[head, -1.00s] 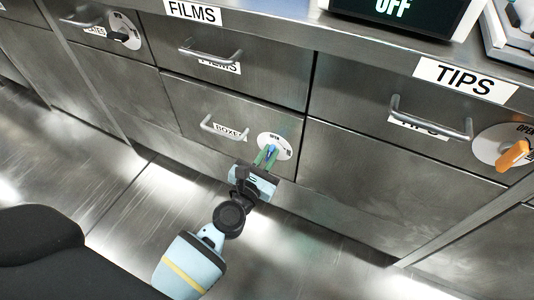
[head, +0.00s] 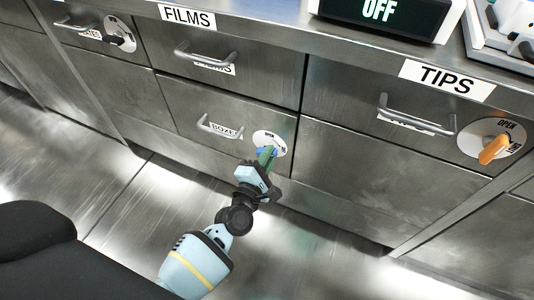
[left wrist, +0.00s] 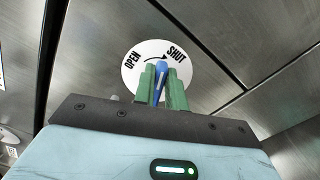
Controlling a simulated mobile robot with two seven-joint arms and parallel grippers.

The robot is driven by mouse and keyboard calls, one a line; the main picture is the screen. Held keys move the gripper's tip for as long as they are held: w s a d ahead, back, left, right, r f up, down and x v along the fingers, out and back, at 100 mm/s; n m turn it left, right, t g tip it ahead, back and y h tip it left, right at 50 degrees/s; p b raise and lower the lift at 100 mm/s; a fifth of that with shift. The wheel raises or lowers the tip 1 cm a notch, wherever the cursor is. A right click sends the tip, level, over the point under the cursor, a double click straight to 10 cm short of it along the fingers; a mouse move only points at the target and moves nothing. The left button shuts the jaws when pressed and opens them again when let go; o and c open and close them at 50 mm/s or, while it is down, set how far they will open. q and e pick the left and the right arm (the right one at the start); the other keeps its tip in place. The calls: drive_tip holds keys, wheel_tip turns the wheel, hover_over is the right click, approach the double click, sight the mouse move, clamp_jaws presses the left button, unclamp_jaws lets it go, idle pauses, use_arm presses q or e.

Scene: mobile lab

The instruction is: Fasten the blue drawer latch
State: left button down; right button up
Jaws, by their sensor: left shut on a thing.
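The blue latch handle (left wrist: 161,75) sits on a white round dial (left wrist: 144,50) marked OPEN on the left and SHUT on the right, with an arrow curving towards SHUT. My left gripper (left wrist: 163,85) has its green fingers shut around the handle, whose tip points up between the two words. In the head view, the dial (head: 268,139) is at the upper right of the BOXES drawer (head: 200,105). My left gripper (head: 267,156) reaches it from below and hides most of the handle. My right gripper is in neither view.
An orange latch (head: 494,149) is on the TIPS drawer at the right, and a dark latch (head: 112,37) is at the upper left. Bar handles (head: 218,127) stick out from the drawers. The floor before the cabinet looks clear.

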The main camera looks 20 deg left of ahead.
use_arm(q)
drive_tip(key=m, duration=0.2)
drive_tip(key=m+p, duration=0.1)
drive_tip(key=m, duration=0.1)
drive_tip(key=shift+f+m, duration=0.35)
drive_tip(key=shift+m, duration=0.05)
idle(0.4)
drive_tip(key=c, duration=1.5)
unclamp_jaws()
drive_tip(key=shift+o, duration=0.3)
drive_tip(key=s+p, duration=0.1)
drive_tip(key=s, duration=0.6)
drive_tip(key=shift+s+p, duration=0.4)
